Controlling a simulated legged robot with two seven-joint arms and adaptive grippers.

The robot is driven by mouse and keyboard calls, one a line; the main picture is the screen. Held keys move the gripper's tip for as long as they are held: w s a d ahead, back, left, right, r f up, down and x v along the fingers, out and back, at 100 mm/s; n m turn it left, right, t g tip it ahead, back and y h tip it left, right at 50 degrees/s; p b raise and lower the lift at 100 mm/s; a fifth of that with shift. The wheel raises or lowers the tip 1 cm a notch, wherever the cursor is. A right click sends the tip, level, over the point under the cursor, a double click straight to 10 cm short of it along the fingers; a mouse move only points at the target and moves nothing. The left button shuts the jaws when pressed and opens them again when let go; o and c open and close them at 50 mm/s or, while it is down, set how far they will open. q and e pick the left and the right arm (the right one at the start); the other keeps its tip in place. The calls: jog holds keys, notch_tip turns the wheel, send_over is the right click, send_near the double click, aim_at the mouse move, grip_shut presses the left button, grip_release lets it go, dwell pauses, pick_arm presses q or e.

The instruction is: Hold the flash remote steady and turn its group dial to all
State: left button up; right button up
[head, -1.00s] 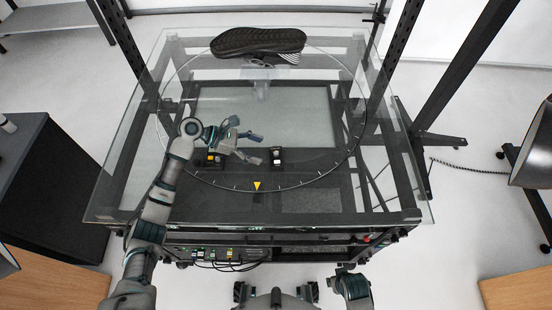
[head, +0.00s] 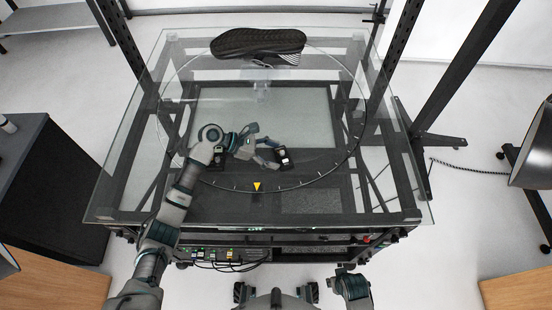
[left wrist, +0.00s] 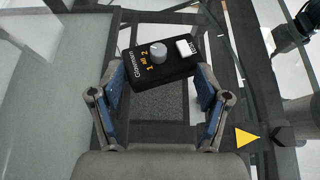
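The flash remote (left wrist: 172,68) is a small black box with a round grey dial (left wrist: 158,51), a white button (left wrist: 187,47) and yellow marks "1 all 2" beside the dial. I cannot tell which mark the dial points to. In the head view the remote (head: 284,158) lies on the glass turntable, turned at an angle. My left gripper (left wrist: 160,82) is open, its blue-padded fingers on either side of the remote; whether they touch it is unclear. It also shows in the head view (head: 265,149). My right gripper (head: 346,270) is low at the front, away from the turntable.
A dark shoe (head: 258,43) stands at the turntable's back. A yellow triangle (head: 257,187) marks its front rim. The glass to the right of the remote (head: 325,150) is clear.

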pick_arm(q)
jog(key=shift+c, duration=0.4)
jog(key=shift+s+f, duration=0.1)
grip_shut()
jog(key=shift+o, duration=1.2)
grip_release()
